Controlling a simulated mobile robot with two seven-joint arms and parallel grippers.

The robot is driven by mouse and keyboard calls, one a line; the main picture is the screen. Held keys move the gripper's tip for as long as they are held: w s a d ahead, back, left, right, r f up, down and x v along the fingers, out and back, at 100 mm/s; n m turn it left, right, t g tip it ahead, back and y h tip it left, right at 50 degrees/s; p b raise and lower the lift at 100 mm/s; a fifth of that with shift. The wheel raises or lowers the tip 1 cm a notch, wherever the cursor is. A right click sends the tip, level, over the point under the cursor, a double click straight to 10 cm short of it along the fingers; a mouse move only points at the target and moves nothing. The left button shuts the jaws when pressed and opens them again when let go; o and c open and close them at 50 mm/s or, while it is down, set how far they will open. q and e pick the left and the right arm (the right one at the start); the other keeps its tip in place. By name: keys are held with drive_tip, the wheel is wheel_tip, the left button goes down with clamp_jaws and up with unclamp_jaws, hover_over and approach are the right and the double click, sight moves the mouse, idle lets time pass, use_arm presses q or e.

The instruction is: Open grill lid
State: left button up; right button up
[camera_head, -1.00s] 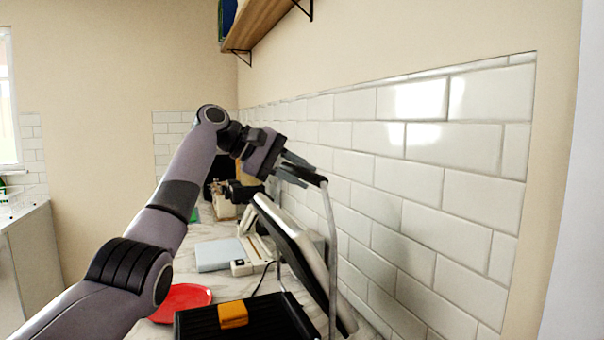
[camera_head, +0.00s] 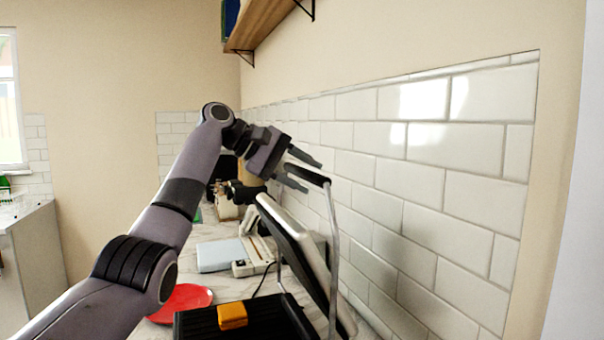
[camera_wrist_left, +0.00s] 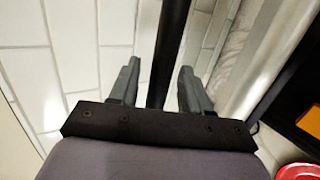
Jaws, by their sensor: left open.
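The grill has a black lower plate (camera_head: 190,322) with an orange block (camera_head: 232,316) on it. Its lid (camera_head: 296,240) stands raised, leaning back toward the tiled wall. The lid's handle has a black bar (camera_head: 311,174) on grey arms (camera_head: 333,260). My left gripper (camera_head: 314,178) is open at the bar, with one finger above it and one below. In the left wrist view the dark bar (camera_wrist_left: 171,50) runs between the two spread fingers of the gripper (camera_wrist_left: 159,67). I cannot tell whether a finger touches it. My right gripper is not in view.
A red plate (camera_head: 182,302) lies on the counter left of the grill, partly behind my arm. A pale flat appliance (camera_head: 219,256) and other kitchen items stand farther back. A white tiled wall (camera_head: 440,190) is close on the right. A wooden shelf (camera_head: 262,22) is above.

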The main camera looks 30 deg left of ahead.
use_arm(q)
drive_tip(key=v, duration=0.7)
drive_tip(key=shift+b, duration=0.35)
drive_tip(key=shift+s, duration=0.1)
